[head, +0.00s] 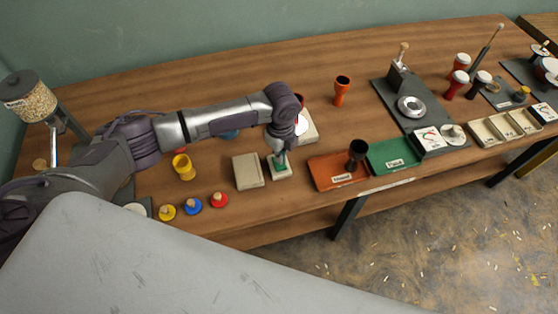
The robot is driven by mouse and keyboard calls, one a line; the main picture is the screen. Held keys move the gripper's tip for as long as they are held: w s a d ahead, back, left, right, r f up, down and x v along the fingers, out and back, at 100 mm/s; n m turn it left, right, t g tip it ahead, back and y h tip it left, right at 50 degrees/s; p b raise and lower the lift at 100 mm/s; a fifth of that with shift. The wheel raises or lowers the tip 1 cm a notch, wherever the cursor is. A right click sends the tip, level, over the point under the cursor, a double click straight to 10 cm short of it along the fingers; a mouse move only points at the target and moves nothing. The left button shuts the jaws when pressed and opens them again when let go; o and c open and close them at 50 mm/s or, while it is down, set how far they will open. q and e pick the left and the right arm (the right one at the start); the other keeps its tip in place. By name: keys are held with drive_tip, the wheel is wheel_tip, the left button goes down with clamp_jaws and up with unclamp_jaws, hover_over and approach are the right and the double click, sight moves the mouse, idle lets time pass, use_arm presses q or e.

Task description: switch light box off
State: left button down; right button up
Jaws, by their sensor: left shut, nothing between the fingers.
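My left gripper (282,156) is shut and points down over a small pale box with a green top (281,174). Its fingertips are at or just above the green part; I cannot tell whether they touch. A flat beige box (248,172) lies just left of it. A pale box (309,128) stands behind the gripper, partly hidden by my wrist. I cannot tell for sure which box is the light box, or whether a light is on. My right gripper is not in view.
A brown-red tray (325,176) holding a dark goblet drum (357,153) and a green tray (394,155) lie to the right. An orange drum (342,90) stands behind. A yellow cup (183,167) and blue, yellow and red discs are at left. The wooden table's front edge is close.

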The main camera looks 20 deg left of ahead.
sight(280, 166)
use_arm(q)
drive_tip(key=shift+s+f+b, duration=0.1)
drive_tip(key=shift+f+b, duration=0.9)
drive_tip(key=shift+f, duration=0.75)
idle(0.8)
drive_tip(key=shift+r+p, duration=0.8)
drive_tip(key=shift+p, duration=0.1)
wheel_tip(280, 166, up, 6)
drive_tip(key=p, duration=0.5)
drive_tip(key=shift+f+p, duration=0.2)
drive_tip(key=shift+p, duration=0.1)
drive_tip(key=shift+f, duration=0.1)
